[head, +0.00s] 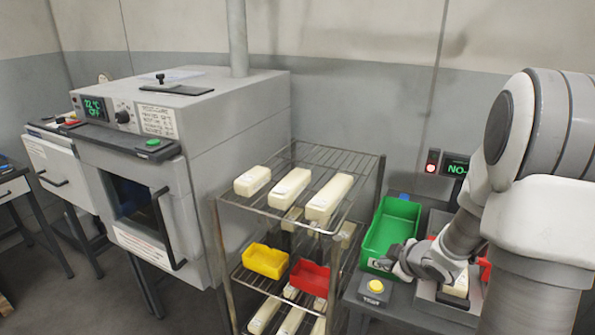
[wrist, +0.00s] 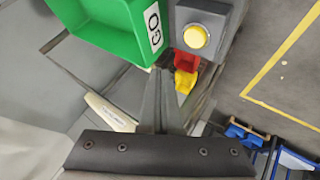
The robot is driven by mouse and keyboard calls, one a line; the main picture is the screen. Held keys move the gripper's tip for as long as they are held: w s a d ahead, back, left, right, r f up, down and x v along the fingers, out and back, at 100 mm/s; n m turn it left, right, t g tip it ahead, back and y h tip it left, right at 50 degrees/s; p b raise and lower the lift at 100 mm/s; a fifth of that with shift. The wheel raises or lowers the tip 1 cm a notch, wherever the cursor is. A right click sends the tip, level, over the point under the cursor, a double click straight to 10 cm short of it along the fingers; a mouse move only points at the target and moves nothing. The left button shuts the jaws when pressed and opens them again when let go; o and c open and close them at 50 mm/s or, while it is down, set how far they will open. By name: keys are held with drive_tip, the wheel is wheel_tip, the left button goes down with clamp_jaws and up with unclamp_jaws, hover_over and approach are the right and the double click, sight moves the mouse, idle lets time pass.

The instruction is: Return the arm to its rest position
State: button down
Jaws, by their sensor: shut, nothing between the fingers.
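My gripper (head: 388,260) is at the right in the head view, low beside the green bin (head: 392,228) and behind the button box with the yellow button (head: 375,286). In the wrist view its two fingers (wrist: 160,78) are together with nothing between them. There the green bin (wrist: 100,30) with its "GO" label is at the upper left, and the yellow button (wrist: 195,37) is at the top, just beyond the fingertips. My arm fills the right of the head view and hides part of the bench.
A wire rack (head: 300,157) with cream blocks (head: 290,187), a yellow bin (head: 265,261) and a red bin (head: 309,277) stands left of the bench. A grey oven (head: 235,125) is further left. A cream block (head: 457,287) lies in a fixture under my arm.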

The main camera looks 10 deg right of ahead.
drive_tip(key=s+a+r+m+g+h+p, duration=0.1)
drive_tip(key=s+r+m+h, duration=0.15)
drive_tip(key=r, duration=0.45)
drive_tip(key=s+a+r+m+h, duration=0.1)
drive_tip(key=s+r+m+h, duration=0.15)
drive_tip(key=r, duration=0.55)
drive_tip(key=s+a+r+m+g+y, duration=0.1)
drive_tip(key=s+a+r+m+y, duration=0.1)
drive_tip(key=s+a, duration=0.4)
drive_tip(key=s+a+r+m+g+y+p, duration=0.1)
drive_tip(key=s+a, duration=0.5)
drive_tip(key=s, duration=0.7)
wheel_tip(320, 180, up, 3)
drive_tip(key=m+y, duration=0.1)
drive_tip(key=m, duration=0.1)
drive_tip(key=shift+a+m+g+p, duration=0.3)
drive_tip(key=shift+a, duration=0.05)
